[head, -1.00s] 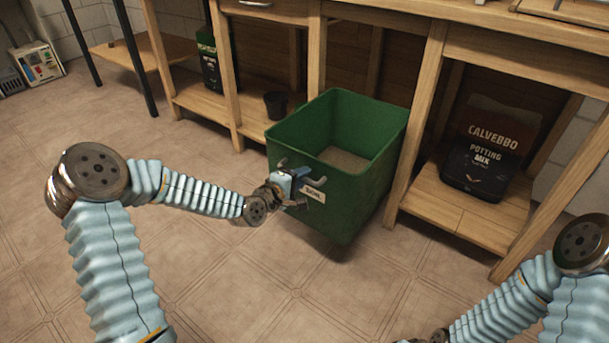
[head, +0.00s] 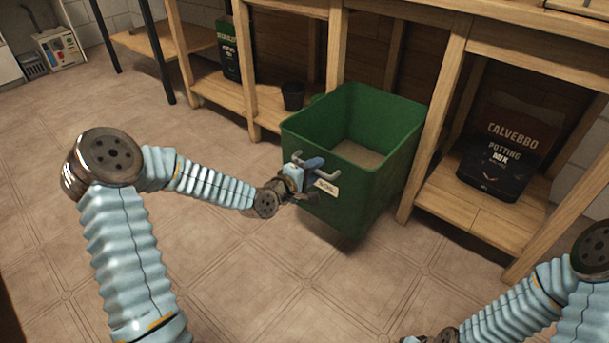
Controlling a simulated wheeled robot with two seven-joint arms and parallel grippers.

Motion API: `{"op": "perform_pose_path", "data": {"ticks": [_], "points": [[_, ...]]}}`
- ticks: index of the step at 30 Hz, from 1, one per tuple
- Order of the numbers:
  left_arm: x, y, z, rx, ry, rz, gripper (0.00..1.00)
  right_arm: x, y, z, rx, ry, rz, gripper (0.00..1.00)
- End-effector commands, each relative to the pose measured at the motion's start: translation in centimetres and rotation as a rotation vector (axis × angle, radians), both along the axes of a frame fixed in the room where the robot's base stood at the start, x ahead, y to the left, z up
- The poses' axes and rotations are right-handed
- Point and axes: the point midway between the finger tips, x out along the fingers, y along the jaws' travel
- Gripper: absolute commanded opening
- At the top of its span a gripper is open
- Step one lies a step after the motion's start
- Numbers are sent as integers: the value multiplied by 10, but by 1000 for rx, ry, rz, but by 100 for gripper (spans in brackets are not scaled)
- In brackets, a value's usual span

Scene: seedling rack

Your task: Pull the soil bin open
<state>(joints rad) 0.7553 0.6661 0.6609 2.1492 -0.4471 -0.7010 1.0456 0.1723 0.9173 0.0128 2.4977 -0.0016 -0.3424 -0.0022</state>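The green soil bin (head: 365,205) sits in the bay under the bench, with its front standing well out past the bench legs. Its top is open and brown soil (head: 358,153) shows inside. A white label (head: 327,187) and a grey handle (head: 298,158) are on its front. My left gripper (head: 312,180) is at the handle, close against the bin's front. It covers part of the handle, and its finger gap is hidden. My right gripper (head: 432,338) is only partly in view at the bottom edge, well away from the bin.
Bench legs (head: 433,125) stand close on the bin's right side and at its back left. A potting mix bag (head: 505,150) stands on the right lower shelf. A black pot (head: 293,95) and a dark bag (head: 236,48) are on the left shelf. The tiled floor in front is clear.

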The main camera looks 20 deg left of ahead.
Motion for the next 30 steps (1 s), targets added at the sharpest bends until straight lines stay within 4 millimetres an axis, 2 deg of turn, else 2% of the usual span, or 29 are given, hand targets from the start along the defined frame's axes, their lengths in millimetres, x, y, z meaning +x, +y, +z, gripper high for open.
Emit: {"op": "perform_pose_path", "data": {"ticks": [5, 15, 21, 30], "points": [[-29, 12, 8, 3, 2, 3, 35, 0, 0, 6, -1, 0, 0, 43], [-102, 37, 24, 2, 3, 3, 35, 1, -2, 22, -5, -4, -3, 43], [-121, 44, 27, 1, 1, 1, 35, 1, -3, 26, -7, -5, -4, 43], [-123, 44, 27, 0, 1, -1, 35, 1, -3, 26, -7, -5, -4, 43]]}}
